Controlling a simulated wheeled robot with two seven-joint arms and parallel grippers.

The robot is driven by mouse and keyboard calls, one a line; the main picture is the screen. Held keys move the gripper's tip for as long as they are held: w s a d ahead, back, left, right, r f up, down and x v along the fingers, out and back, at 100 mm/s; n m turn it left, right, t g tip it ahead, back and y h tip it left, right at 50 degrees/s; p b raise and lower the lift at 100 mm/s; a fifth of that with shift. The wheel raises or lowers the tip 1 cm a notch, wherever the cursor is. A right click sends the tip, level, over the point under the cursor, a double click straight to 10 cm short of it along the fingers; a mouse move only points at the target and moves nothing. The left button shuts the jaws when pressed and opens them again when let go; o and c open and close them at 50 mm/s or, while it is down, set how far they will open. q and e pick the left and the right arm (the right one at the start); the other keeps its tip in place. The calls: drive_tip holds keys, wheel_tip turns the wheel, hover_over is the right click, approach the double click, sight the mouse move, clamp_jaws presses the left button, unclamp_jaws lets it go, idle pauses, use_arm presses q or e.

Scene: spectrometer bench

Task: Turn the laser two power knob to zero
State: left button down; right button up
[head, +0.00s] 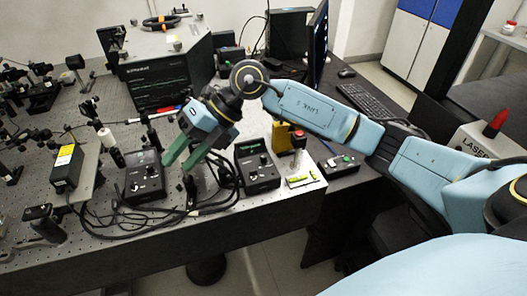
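Two black control boxes with small knobs stand near the front edge of the bench. One is the left box (146,187), the other the right box (258,173). I cannot read their labels, so I cannot tell which one is for laser two. My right gripper (178,167) reaches in from the right, over the gap between the boxes, its green fingers pointing down. The fingers are apart with nothing between them, and the tips are just right of the left box's knobs. I cannot tell whether a finger touches the box. My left gripper is not in view.
Black cables (150,217) lie looped around the boxes. A yellow block with a red button (298,140) and a small level (301,180) are at the right. A large instrument (160,75) stands behind. Optics crowd the left.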

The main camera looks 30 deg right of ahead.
drive_tip(key=w+d+f+m+h, duration=0.1)
drive_tip(key=w+d+h, duration=0.2)
drive_tip(key=d+h, duration=0.5)
drive_tip(key=m+h, duration=0.2)
approach(264, 156)
drive_tip(key=shift+g, duration=0.3)
drive_tip(key=f, duration=0.8)
drive_tip(key=shift+w+a+f, duration=0.15)
drive_tip(key=shift+w+f, duration=0.05)
drive_tip(key=shift+f, duration=0.1)
clamp_jaws()
